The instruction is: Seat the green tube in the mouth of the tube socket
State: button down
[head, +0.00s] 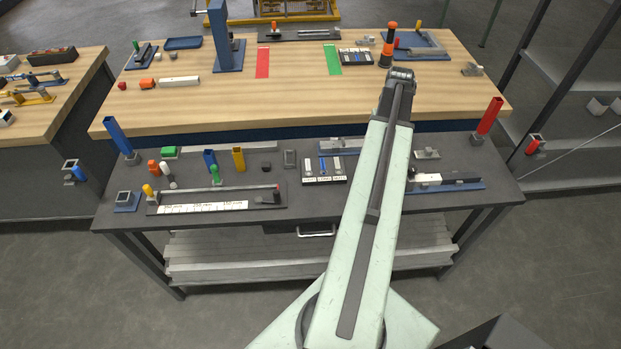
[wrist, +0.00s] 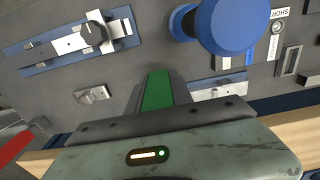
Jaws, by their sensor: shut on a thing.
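In the wrist view my gripper (wrist: 154,84) is shut on the green tube (wrist: 157,93), which shows as a green bar between the dark fingers. Its lower end is not clear to see. In the head view the arm hides the gripper and the tube. A small blue base with a grey square open collar, which looks like the tube socket (head: 125,199), stands at the front left corner of the dark bench. Its mouth looks empty. It is far to the left of my arm and does not show in the wrist view.
The dark bench holds a yellow tube (head: 238,158), a tall blue tube (head: 118,137), a red tube (head: 489,117), a labelled tray (head: 324,181) and a long gauge strip (head: 215,205). A large blue round thing (wrist: 228,22) rises near my gripper. The wooden bench (head: 220,115) lies behind.

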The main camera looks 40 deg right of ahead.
jog(key=f+b, duration=1)
jog(key=shift+s+f, duration=0.15)
jog(key=shift+s, duration=0.05)
jog(key=c, duration=1.1)
grip_release()
notch_tip(320, 180, up, 12)
jog(key=p, duration=1.2)
jog(key=shift+r, duration=0.25)
jog(key=shift+f, duration=0.1)
